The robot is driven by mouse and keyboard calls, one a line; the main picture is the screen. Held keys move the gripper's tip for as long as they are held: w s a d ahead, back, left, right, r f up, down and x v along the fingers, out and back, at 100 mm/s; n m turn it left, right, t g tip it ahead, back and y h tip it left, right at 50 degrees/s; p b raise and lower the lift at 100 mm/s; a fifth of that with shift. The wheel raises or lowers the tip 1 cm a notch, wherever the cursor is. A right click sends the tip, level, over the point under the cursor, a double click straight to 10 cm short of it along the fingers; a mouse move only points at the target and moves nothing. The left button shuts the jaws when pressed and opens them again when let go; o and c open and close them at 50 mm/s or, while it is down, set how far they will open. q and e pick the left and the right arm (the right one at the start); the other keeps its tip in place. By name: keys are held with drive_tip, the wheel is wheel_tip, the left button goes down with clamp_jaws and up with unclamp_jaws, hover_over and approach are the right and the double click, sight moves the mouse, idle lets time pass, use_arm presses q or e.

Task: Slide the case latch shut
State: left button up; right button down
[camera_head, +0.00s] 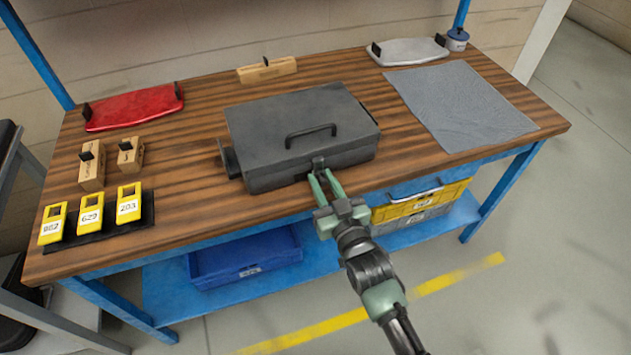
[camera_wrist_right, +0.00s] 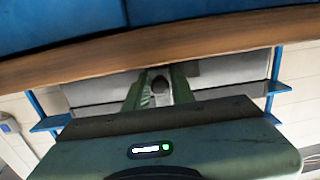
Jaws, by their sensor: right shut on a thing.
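The dark grey case (camera_head: 300,130) lies closed on the wooden bench, with a black handle (camera_head: 311,134) on its lid. The small case latch (camera_head: 318,162) sits at the front edge of the case. My right gripper (camera_head: 321,176) reaches it from the front, with its green fingers shut on the latch. In the right wrist view, the fingers (camera_wrist_right: 159,91) stand on either side of the dark latch knob (camera_wrist_right: 159,84), in front of the case. The fingers partly hide the latch, so I cannot tell how far it is slid. My left gripper is not in view.
A grey mat (camera_head: 460,105) lies right of the case. A red panel (camera_head: 134,107), wooden blocks (camera_head: 92,167) and yellow numbered tags (camera_head: 90,213) are on the left. Blue (camera_head: 244,260) and yellow (camera_head: 420,205) bins sit underneath.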

drive_tip(key=c, duration=1.3)
unclamp_jaws()
drive_tip(key=shift+d, duration=0.1)
drive_tip(key=shift+s, duration=0.1)
drive_tip(key=v, duration=0.7)
drive_tip(key=shift+s+d, duration=0.15)
drive_tip(key=shift+s, duration=0.1)
drive_tip(key=shift+f, duration=0.1)
